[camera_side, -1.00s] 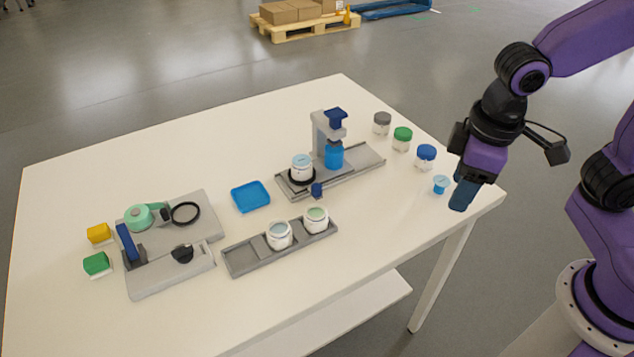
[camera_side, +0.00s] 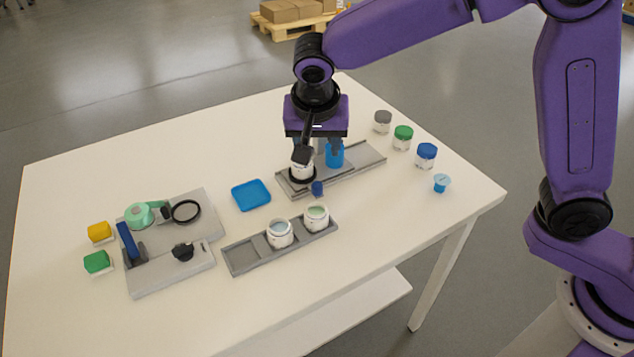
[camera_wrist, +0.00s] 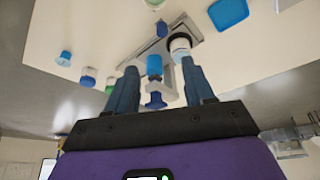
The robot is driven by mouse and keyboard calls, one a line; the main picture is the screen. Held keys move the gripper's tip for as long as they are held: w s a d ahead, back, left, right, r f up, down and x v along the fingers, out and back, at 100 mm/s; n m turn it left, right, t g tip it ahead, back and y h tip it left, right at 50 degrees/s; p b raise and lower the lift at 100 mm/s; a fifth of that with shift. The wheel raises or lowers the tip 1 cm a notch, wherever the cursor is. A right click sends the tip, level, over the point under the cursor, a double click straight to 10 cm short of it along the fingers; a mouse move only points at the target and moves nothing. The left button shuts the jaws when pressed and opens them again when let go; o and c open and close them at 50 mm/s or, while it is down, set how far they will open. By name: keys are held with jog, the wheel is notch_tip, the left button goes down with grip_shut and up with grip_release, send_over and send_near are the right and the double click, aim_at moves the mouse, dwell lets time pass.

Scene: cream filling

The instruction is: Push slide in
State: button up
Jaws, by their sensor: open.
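The filling station's grey base (camera_side: 365,160) stands near the right-back of the table. A white jar (camera_side: 301,174) sits in the black ring (camera_side: 303,182) at the base's left end, apart from the blue cylinder (camera_side: 335,156) under the tower. A dark blue knob (camera_side: 317,188) shows at the front edge beside the ring. In the wrist view I see the knob (camera_wrist: 162,28), ringed jar (camera_wrist: 180,45) and blue cylinder (camera_wrist: 154,66). My gripper (camera_side: 318,147) is open and empty above the station. It hides most of the tower, and its fingers (camera_wrist: 159,68) show apart in the wrist view.
A grey tray (camera_side: 245,257) with two white jars lies in front of the station. A blue tray (camera_side: 251,195) lies to its left. Lidded jars (camera_side: 403,138) and a small blue cup (camera_side: 441,183) stand on the right. A grey fixture (camera_side: 205,215) is on the left.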

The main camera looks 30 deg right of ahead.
aim_at(317, 185)
jog(key=shift+m, duration=0.3)
jog(key=x, duration=1.7)
jog(key=shift+w+f, duration=0.2)
jog(key=shift+w, duration=0.25)
